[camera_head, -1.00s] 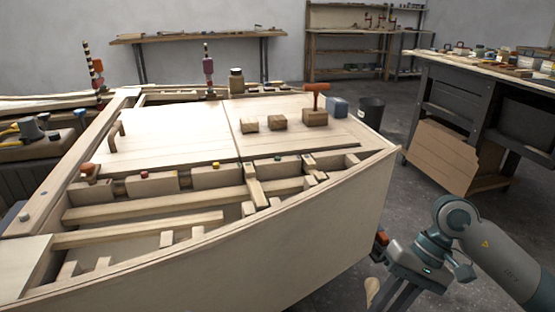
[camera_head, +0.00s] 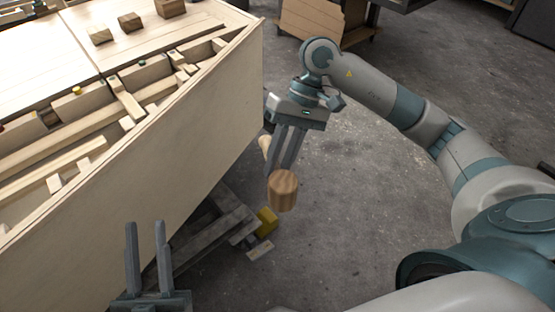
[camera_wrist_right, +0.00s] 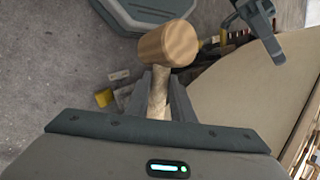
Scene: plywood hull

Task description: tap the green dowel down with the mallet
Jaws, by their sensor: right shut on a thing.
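The green dowel (camera_head: 113,62) shows as a small green top among the slots along the hull's inner edge. My right gripper (camera_head: 283,158) is outside the hull, to the right of its side wall, and is shut on the mallet's handle. The mallet's round wooden head (camera_head: 283,190) hangs below the fingers, well away from the dowel. In the right wrist view the mallet head (camera_wrist_right: 168,44) sits beyond the fingertips and the handle (camera_wrist_right: 158,92) runs between them. My left gripper (camera_head: 145,228) is open and empty, in front of the hull wall.
The plywood hull (camera_head: 170,170) fills the left. A yellow-topped dowel (camera_head: 77,90) stands near the green one. Wooden blocks (camera_head: 130,22) sit on the deck. A yellow block (camera_head: 266,222) lies low beside the hull. The grey floor right of the hull is open.

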